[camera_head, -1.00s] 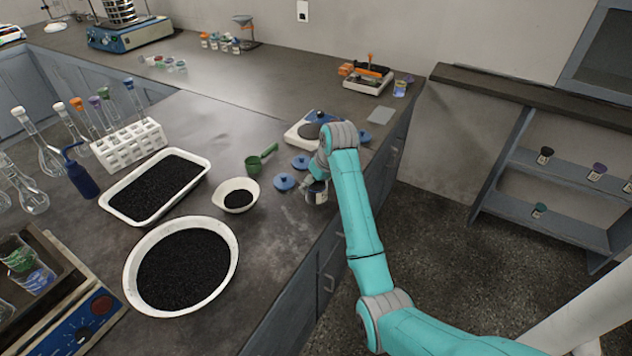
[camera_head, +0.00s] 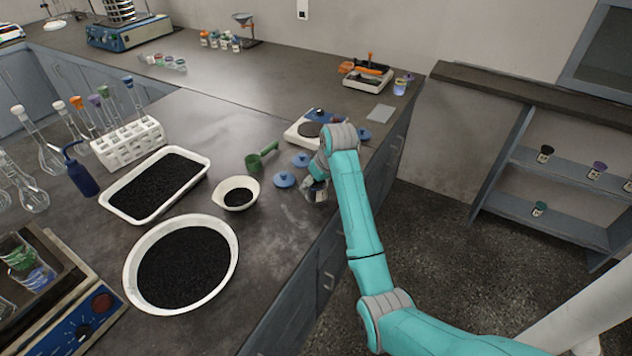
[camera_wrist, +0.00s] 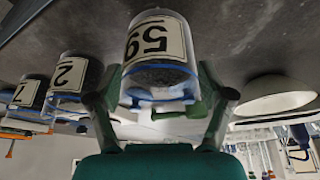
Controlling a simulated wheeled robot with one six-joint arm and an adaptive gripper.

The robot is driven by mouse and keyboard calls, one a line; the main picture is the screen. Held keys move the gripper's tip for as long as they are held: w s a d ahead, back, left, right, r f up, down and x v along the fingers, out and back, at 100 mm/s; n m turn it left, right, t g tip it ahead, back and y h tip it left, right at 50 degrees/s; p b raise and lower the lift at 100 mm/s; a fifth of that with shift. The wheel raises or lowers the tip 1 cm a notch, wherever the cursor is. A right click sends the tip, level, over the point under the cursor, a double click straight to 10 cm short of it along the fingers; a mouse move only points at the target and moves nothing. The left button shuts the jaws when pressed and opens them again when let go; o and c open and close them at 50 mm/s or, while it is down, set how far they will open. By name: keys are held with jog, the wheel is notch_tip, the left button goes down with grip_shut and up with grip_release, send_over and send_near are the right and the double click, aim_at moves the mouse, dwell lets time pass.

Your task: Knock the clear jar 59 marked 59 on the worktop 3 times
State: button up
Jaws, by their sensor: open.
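The clear jar 59 (camera_wrist: 158,48) has a white label reading 59, dark contents and a blue rim band. It lies between the two green fingers of my gripper (camera_wrist: 161,88) in the wrist view, which shows it upside down. The fingers are open on either side of the jar; contact cannot be told. In the head view the jar (camera_head: 317,193) is at the front edge of the worktop (camera_head: 265,215), partly hidden by my gripper (camera_head: 312,178). Whether its base touches the worktop is unclear.
Two jars marked 2 (camera_wrist: 72,76) and 7 (camera_wrist: 28,94) show at left in the wrist view. A green scoop (camera_head: 262,156), a small bowl (camera_head: 236,193) and a large white dish (camera_head: 181,266) are to the left.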

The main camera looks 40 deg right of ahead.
jog(key=c, duration=0.7)
jog(key=shift+r, duration=1.55)
jog(key=shift+c, duration=0.2)
